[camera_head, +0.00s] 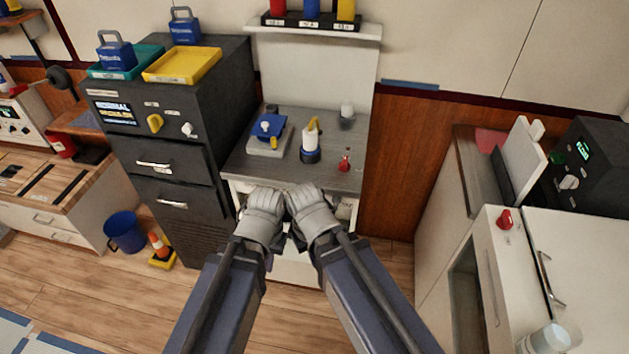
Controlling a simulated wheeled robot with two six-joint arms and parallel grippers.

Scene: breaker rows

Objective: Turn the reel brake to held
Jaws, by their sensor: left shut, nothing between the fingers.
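No label I can read marks the reel brake, so I cannot tell which control it is. A small red knob (345,163) stands on the right of the grey-topped bench (299,177). A white and yellow upright piece on a dark blue base (310,155) stands left of it, and a blue-topped grey block (266,143) farther left. My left gripper (265,198) is shut and empty at the bench's front edge. My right gripper (306,199) is close beside it; its fingertips are hidden. Both appear apart from the bench-top items.
A dark cabinet (183,180) with a yellow knob (155,123) and white knob (187,129) stands left. A white unit with another red knob (505,219) stands right. A blue bucket (124,232) and an orange cone (158,245) are on the floor.

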